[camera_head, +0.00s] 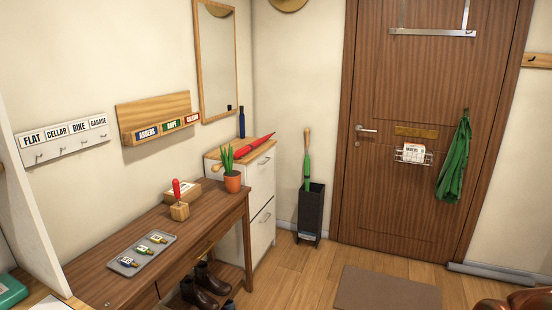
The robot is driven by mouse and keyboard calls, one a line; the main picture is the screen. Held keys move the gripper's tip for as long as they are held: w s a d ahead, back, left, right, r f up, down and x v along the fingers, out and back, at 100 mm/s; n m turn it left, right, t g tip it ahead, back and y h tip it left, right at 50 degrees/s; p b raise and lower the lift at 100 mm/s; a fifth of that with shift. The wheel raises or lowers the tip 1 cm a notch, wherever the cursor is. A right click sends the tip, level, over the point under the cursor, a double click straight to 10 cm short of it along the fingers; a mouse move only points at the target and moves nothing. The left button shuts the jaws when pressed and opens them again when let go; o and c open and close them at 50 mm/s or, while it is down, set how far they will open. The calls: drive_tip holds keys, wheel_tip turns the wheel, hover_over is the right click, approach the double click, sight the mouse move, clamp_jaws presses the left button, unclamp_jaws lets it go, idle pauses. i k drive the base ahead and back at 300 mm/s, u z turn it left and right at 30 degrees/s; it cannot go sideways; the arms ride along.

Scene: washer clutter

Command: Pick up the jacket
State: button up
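A green garment (455,160), which looks like the jacket, hangs in long folds at the right side of the brown wooden door (385,200). Its top narrows to a point, as if hung from a hook, but the hook itself is too small to make out. It hangs clear of the floor, to the right of a wire basket (413,154) on the door that holds a white and orange packet. My gripper is not in view.
A wooden console table (110,250) with a grey tray (140,258) and a potted plant (232,181) stands at left. A dark umbrella stand (310,212) is left of the door. A brown mat (388,290) lies before it. A reddish-brown object (528,300) sits bottom right.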

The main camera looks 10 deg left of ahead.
sight(448, 185)
drive_tip(key=u, duration=0.3)
drive_tip(key=i, duration=1.9)
drive_tip(key=z, duration=1.4)
